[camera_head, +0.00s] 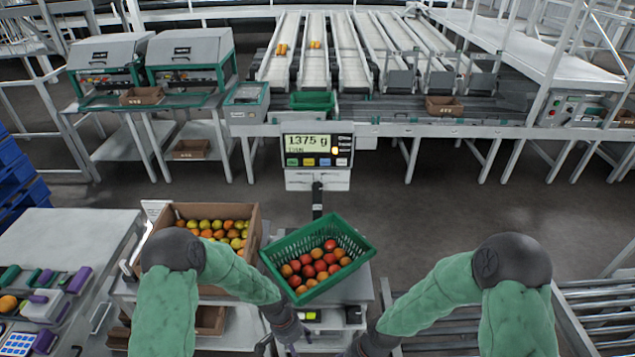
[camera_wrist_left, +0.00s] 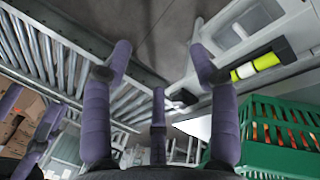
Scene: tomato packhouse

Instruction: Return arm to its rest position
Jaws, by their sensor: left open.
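My left arm (camera_head: 235,272) reaches in from the left in the head view, and its dark wrist is low beside the green crate (camera_head: 340,228). Its fingers are not clear there. In the left wrist view my left gripper (camera_wrist_left: 158,62) has its purple fingers spread apart with nothing between them. The crate is tilted in the picture, holds several red tomatoes (camera_head: 318,262), and also shows in the left wrist view (camera_wrist_left: 255,152). My right arm (camera_head: 440,295) bends in from the right to the bottom edge. Purple fingers of my right gripper (camera_wrist_left: 40,135) show partly at the left wrist view's left edge.
A cardboard box (camera_head: 254,232) of tomatoes stands left of the crate. A scale display (camera_head: 317,150) reads 1375 g behind it. A roller conveyor (camera_head: 600,312) lies at the lower right. Open floor lies at right.

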